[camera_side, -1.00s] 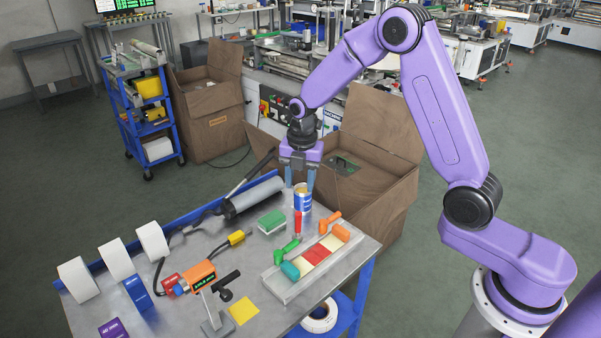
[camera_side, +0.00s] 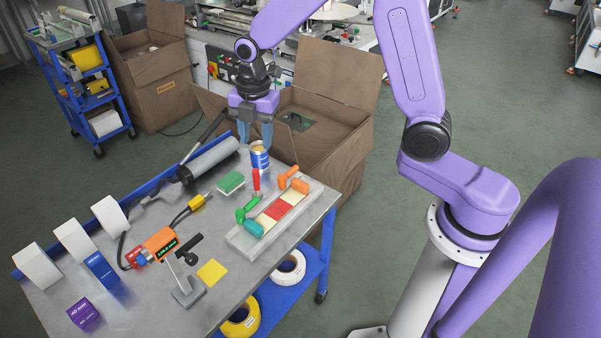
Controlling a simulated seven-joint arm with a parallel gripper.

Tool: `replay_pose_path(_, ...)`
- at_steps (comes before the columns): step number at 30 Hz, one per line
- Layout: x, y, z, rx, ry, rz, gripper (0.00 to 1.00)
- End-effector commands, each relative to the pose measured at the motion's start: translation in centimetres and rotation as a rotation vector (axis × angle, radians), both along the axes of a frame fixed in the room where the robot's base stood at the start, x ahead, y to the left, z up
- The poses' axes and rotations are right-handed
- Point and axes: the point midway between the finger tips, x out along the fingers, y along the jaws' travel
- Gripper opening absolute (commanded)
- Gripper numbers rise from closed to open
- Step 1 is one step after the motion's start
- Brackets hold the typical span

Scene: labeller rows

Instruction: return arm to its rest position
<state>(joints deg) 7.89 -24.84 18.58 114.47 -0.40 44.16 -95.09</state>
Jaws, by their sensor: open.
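My gripper (camera_side: 255,136) is open, pointing down, with its two blue fingers apart. Nothing shows between the fingers. A blue and white can (camera_side: 260,160) with a yellowish top stands upright at the far edge of the table, close to the fingertips in the picture. I cannot tell whether the fingertips touch it. My arm reaches across from the right, with its upper part cut off by the top of the picture.
The grey table (camera_side: 140,300) holds a tray (camera_side: 250,241) with coloured pieces, a green sponge (camera_side: 230,182), a grey roller (camera_side: 208,160), an orange device (camera_side: 160,243) and several white rolls (camera_side: 72,241). An open cardboard box (camera_side: 335,140) stands behind.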

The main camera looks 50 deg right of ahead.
Motion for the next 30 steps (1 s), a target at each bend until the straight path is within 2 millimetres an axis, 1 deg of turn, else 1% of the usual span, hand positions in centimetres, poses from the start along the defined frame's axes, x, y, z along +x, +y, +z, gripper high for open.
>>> replay_pose_path(1, -1.1, 0.4, 0.5, 0.004, -0.001, -0.03, 0.45)
replay_pose_path(8, -6.4, 1.9, 2.2, 0.018, 0.008, -0.195, 0.45)
replay_pose_path(15, -12.5, 2.1, 3.4, 0.029, 0.019, -0.37, 0.45)
replay_pose_path(23, -19.4, 1.1, 4.3, 0.038, 0.031, -0.557, 0.45)
replay_pose_path(30, -25.4, -0.8, 4.7, 0.043, 0.042, -0.726, 0.45)
